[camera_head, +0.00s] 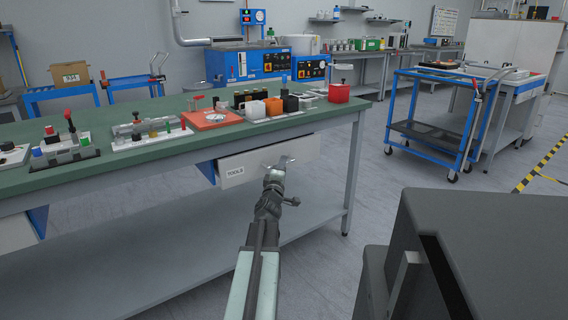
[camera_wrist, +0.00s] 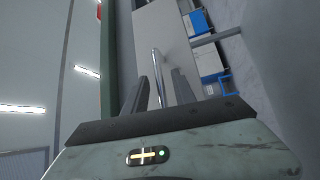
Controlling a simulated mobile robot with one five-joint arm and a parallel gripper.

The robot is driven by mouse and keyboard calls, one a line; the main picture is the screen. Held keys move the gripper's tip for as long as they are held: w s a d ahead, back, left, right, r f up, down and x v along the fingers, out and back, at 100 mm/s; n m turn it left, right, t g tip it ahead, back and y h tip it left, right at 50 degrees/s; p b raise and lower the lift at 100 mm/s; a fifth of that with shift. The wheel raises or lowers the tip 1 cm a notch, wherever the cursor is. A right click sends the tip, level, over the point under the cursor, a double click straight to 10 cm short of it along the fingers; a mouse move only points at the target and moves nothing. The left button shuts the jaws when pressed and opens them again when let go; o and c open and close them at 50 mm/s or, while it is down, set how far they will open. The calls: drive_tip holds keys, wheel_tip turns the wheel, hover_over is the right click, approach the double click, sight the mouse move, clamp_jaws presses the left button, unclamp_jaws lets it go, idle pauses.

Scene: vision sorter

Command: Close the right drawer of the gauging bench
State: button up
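The right drawer (camera_head: 240,171) of the gauging bench (camera_head: 190,146) has a light grey front labelled TOOLS and juts out from under the green top, so it is partly open. In the wrist view its pale front (camera_wrist: 165,30) carries a metal bar handle (camera_wrist: 158,72). My gripper (camera_head: 279,163) is at the drawer front by the handle. In the wrist view my gripper (camera_wrist: 159,90) is open, with its two fingers apart and the handle bar between them. Whether either finger touches the bar cannot be told. The drawer's inside is mostly hidden.
A left drawer (camera_head: 17,232) shows under the bench at the left edge. Gauges, an orange plate (camera_head: 211,119) and a red bin (camera_head: 339,93) stand on the bench top. A bench leg (camera_head: 355,170) stands right of the drawer. A blue cart (camera_head: 432,130) stands farther right, with open floor between.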

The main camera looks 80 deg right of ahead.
drive_tip(key=shift+s+d+r, duration=0.1)
drive_tip(key=shift+d+r, duration=0.05)
drive_tip(key=shift+d, duration=0.85)
clamp_jaws()
idle(0.6)
